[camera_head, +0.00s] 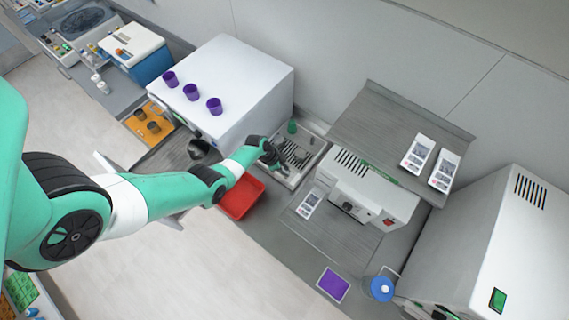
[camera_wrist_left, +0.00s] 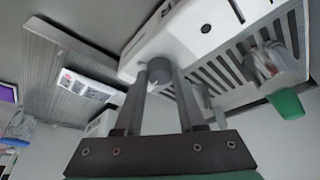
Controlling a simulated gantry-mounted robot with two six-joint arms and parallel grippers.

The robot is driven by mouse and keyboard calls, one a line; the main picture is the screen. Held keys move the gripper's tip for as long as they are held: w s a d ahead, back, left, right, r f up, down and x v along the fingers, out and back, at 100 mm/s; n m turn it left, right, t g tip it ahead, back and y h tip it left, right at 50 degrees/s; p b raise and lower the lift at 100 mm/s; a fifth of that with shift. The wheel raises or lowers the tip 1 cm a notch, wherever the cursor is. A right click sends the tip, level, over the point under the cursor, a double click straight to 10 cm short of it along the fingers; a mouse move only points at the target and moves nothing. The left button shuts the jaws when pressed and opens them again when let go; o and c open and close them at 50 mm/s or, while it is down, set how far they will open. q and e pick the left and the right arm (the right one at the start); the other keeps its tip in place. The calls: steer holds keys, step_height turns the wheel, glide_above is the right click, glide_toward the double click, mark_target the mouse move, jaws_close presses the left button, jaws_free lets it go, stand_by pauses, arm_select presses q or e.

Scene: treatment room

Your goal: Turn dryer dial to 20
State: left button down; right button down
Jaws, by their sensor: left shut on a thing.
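The low white unit (camera_head: 311,160) with a slotted recess sits on the counter between the large white box and the ribbed mat. In the left wrist view its white panel (camera_wrist_left: 200,32) fills the top. My left gripper (camera_head: 281,170) is at this unit's front left part. In the wrist view the gripper (camera_wrist_left: 161,82) has its two fingers around a grey round dial (camera_wrist_left: 160,68) on the panel, shut on it. I cannot read a scale or number on the dial. In the head view the gripper and arm hide the dial. My right gripper is not in view.
A white device (camera_head: 372,195) under a ribbed shelf stands right. Purple cups (camera_head: 191,92) stand on the large white box (camera_head: 235,70). A blue-lidded jar (camera_head: 379,288) is farther right.

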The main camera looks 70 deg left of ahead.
arm_select(q)
steer(key=shift+a+f+m+g+h, duration=0.1)
steer(key=shift+m+g+h, duration=0.25)
steer(key=shift+m, duration=0.85)
steer(key=c, duration=0.6)
jaws_free()
steer(key=shift+o, duration=0.4)
